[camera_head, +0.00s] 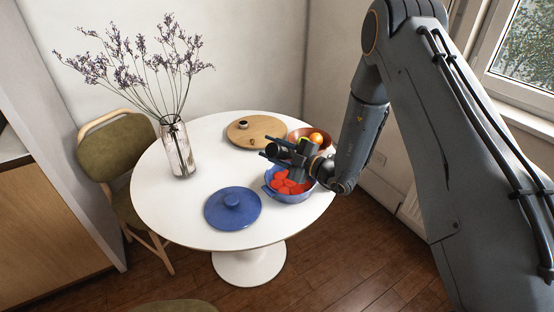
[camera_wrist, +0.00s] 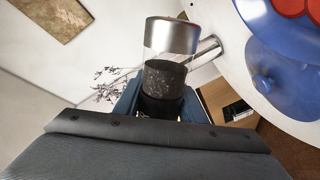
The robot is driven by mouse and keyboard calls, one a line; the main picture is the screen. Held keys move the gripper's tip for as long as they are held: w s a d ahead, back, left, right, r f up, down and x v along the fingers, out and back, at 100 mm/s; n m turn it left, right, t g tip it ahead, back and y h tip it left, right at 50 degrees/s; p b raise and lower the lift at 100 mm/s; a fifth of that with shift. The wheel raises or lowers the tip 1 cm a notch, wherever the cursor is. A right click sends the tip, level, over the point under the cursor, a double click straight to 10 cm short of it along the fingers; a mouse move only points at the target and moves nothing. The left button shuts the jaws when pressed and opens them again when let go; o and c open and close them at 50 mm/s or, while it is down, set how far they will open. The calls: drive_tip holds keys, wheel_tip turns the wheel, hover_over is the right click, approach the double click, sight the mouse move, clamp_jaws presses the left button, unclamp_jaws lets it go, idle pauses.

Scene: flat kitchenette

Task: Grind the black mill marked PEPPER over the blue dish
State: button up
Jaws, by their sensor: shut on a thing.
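My gripper (camera_head: 274,149) is above the blue dish (camera_head: 284,199), near its back left, and is shut on a mill. In the wrist view the mill (camera_wrist: 165,75) sits between the fingers of my gripper (camera_wrist: 160,106). It has a silver end, a clear band with dark grains and a black part. No PEPPER marking is visible, and its exact tilt is hard to tell. The blue dish holds several red pieces. Part of the dish (camera_wrist: 259,18) also shows at the upper right of the wrist view.
A blue lid (camera_head: 225,213) lies left of the dish on the white round table (camera_head: 165,205). A glass vase with dry flowers (camera_head: 178,150) stands at the left. A round wooden board (camera_head: 265,126) with small items and a brown bowl with fruit (camera_head: 328,145) are behind.

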drive_tip(key=shift+w+d, duration=0.6)
drive_tip(key=shift+d, duration=0.25)
drive_tip(key=shift+w+a+b, duration=0.1)
drive_tip(key=shift+a+b, duration=0.25)
drive_tip(key=shift+a, duration=0.35)
drive_tip(key=shift+a, duration=0.35)
drive_tip(key=shift+w+a, duration=0.15)
drive_tip(key=shift+a, duration=0.25)
drive_tip(key=shift+s, duration=0.25)
drive_tip(key=shift+s+a, duration=0.1)
drive_tip(key=shift+s, duration=0.25)
drive_tip(key=shift+s+a+p, duration=0.15)
drive_tip(key=shift+s+p, duration=0.4)
drive_tip(key=shift+s, duration=0.25)
drive_tip(key=shift+w, duration=0.1)
drive_tip(key=shift+w+d, duration=0.2)
drive_tip(key=shift+d, duration=0.2)
